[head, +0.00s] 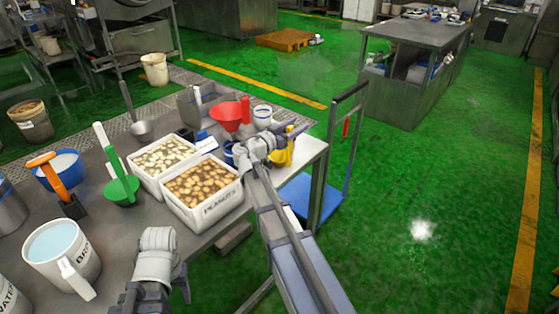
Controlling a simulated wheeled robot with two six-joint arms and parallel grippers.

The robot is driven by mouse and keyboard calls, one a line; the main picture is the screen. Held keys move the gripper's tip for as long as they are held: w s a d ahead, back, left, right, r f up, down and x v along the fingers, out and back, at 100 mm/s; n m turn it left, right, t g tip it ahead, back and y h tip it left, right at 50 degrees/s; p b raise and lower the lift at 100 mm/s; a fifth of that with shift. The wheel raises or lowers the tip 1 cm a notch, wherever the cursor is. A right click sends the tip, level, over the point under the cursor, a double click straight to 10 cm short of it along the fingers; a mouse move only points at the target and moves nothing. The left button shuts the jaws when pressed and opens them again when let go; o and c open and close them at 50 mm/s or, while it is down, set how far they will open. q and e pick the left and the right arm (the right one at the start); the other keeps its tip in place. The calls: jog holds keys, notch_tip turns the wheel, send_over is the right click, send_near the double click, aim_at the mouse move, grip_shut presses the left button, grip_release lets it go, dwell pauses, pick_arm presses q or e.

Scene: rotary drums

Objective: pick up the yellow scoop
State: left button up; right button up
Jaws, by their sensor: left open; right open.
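The yellow scoop (282,156) is at the right end of the metal table, partly hidden behind my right gripper. My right gripper (292,133) is open, and its dark fingers overlap the scoop's upper part in the head view. I cannot tell whether they touch it. My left gripper (150,291) is open and low at the front of the view, near the table's front edge and away from the scoop. Its fingers are only partly seen.
A peanuts bin (222,207) and another white bin (148,181) stand left of the scoop.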

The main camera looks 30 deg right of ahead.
jog(key=shift+d, duration=0.1)
jog(key=shift+c, duration=0.3)
grip_shut()
dwell(1.0)
